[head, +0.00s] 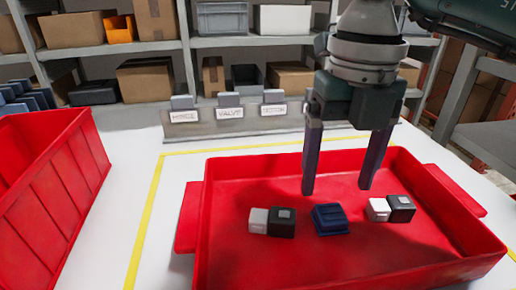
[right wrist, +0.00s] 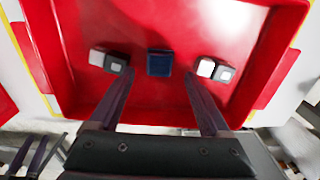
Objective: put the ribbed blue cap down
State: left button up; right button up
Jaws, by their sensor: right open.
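The ribbed blue cap (head: 330,219) rests on the floor of the red tray (head: 420,275), between two black-and-white blocks. It also shows in the right wrist view (right wrist: 160,63), ahead of the fingers. My right gripper (head: 338,190) is open and empty above the tray, its fingers pointing down. In the head view the cap lies in front of and below the fingertips, apart from them. In the right wrist view the right gripper (right wrist: 160,105) has its two fingers spread wide, with the cap lined up with the gap between them.
One block (head: 282,222) lies left of the cap, another (head: 401,208) right of it. A red bin (head: 50,200) stands at the left. Behind the tray is a labelled dispenser row (head: 230,123), with shelves of boxes (head: 150,80) beyond.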

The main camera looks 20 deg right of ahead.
aim_at(331, 209)
notch_tip(331, 209, up, 7)
jog(key=shift+r, duration=0.15)
